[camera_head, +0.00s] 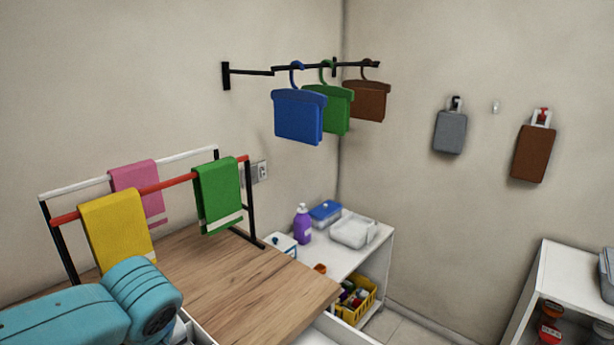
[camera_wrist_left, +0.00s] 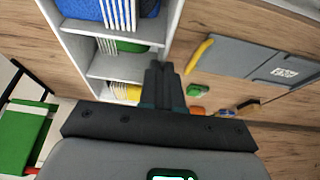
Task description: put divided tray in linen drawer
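In the left wrist view my left gripper (camera_wrist_left: 167,85) has its two black fingers together, with nothing seen between them. Beyond them is a white open compartment unit (camera_wrist_left: 97,28), possibly the linen drawer, holding blue and green items with pale striped edges. To the right on the wood lies a flat grey piece (camera_wrist_left: 230,57) with a label and a yellow strip; I cannot tell whether it is the divided tray. In the head view my teal left arm comes in at the lower left, its gripper out of sight. My right gripper is not in view.
A towel rack (camera_head: 180,182) with pink, yellow and green towels stands on the wooden top (camera_head: 245,280). A white shelf (camera_head: 372,246) holds a purple bottle (camera_head: 303,224), a blue-lidded box (camera_head: 325,212) and a yellow basket (camera_head: 356,302). Hangers are on the wall.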

